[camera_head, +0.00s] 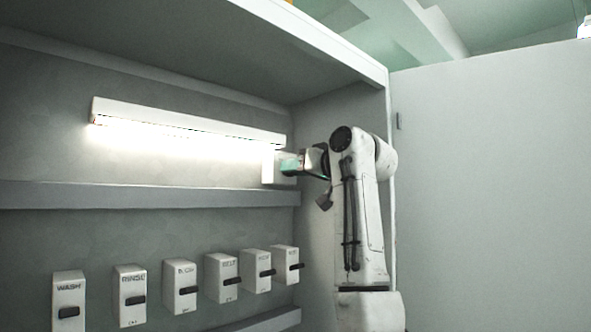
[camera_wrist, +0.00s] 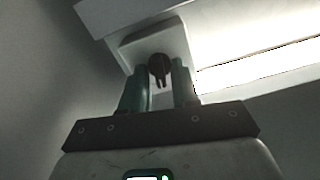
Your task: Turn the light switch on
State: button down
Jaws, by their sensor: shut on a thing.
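The light switch is a white box with a dark round knob (camera_wrist: 158,66) that has a small lever hanging down. In the head view the white switch box (camera_head: 267,166) sits under the right end of the lamp. My gripper (camera_head: 286,165) reaches it from the right. In the wrist view the teal fingers of my gripper (camera_wrist: 162,78) stand on either side of the knob and are shut on it. The knob is partly hidden between them. The long white lamp (camera_head: 185,122) above is lit brightly; its glowing strip (camera_wrist: 255,68) shows in the wrist view.
A grey shelf ledge (camera_head: 150,195) runs below the lamp. Under it hangs a row of several white dispensers with dark levers, one labelled WASH (camera_head: 68,298) and one RINSE (camera_head: 130,297). A pale panel (camera_head: 490,190) stands on the right, beyond my arm.

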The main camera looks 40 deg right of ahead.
jog(key=shift+m, duration=1.9)
jog(key=shift+d, duration=0.1)
jog(key=c, duration=1.2)
grip_release()
jog(key=shift+s+d+b, duration=0.2)
jog(key=shift+s+b, duration=2.2)
jog(key=shift+s, duration=3)
jog(key=shift+f, duration=0.1)
